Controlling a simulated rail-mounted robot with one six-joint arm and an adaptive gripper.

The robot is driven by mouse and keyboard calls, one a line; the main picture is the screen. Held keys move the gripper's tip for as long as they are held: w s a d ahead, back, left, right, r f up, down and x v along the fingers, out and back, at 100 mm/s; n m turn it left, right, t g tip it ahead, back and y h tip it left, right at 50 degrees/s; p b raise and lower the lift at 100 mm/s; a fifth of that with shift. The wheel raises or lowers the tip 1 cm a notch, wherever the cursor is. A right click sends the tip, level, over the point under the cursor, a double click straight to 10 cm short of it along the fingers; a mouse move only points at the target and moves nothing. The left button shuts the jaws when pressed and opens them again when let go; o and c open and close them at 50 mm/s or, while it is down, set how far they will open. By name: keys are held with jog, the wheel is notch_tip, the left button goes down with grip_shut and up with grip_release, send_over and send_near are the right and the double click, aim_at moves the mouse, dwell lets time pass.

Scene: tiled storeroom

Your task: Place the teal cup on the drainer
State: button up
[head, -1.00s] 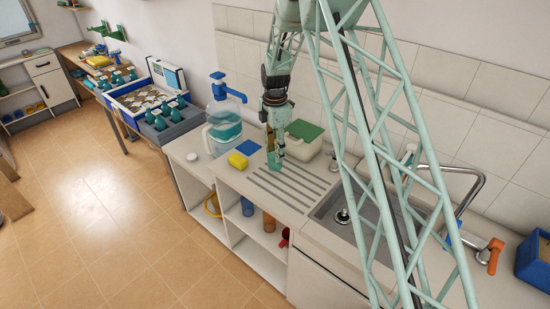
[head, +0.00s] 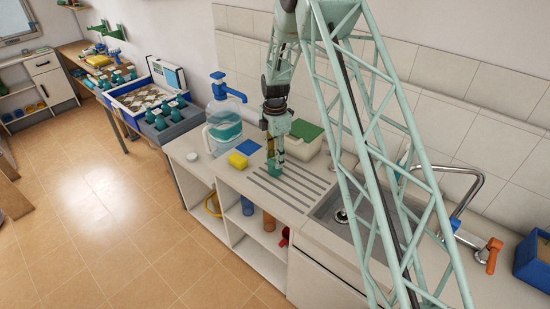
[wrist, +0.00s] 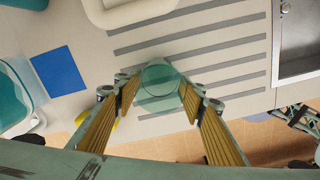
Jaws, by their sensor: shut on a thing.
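The teal cup (head: 275,167) is between the fingertips of my gripper (head: 274,157) in the head view. In the wrist view the cup (wrist: 160,84) looks translucent teal, and the yellow-faced fingers of my gripper (wrist: 158,96) are shut on it from both sides. The drainer (head: 291,188) is the pale counter area with grey grooves, left of the sink. In the wrist view the cup overlaps the left ends of the drainer's (wrist: 220,50) grooves. I cannot tell whether the cup's base touches the surface.
A yellow sponge (head: 238,160) and a blue cloth (head: 248,147) lie just left of the cup. A green-lidded box (head: 304,140) stands behind it, and a large water jug (head: 222,125) is further left. The sink (head: 345,213) is to the right. The grooves' right part is clear.

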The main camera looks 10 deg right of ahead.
jog(key=shift+f, duration=0.1)
jog(key=o, duration=0.7)
jog(key=shift+o, duration=0.2)
jog(key=shift+r, duration=0.2)
notch_tip(320, 180, up, 12)
jog(key=shift+b, duration=0.45)
jog(key=shift+r, duration=0.1)
dwell(0.9)
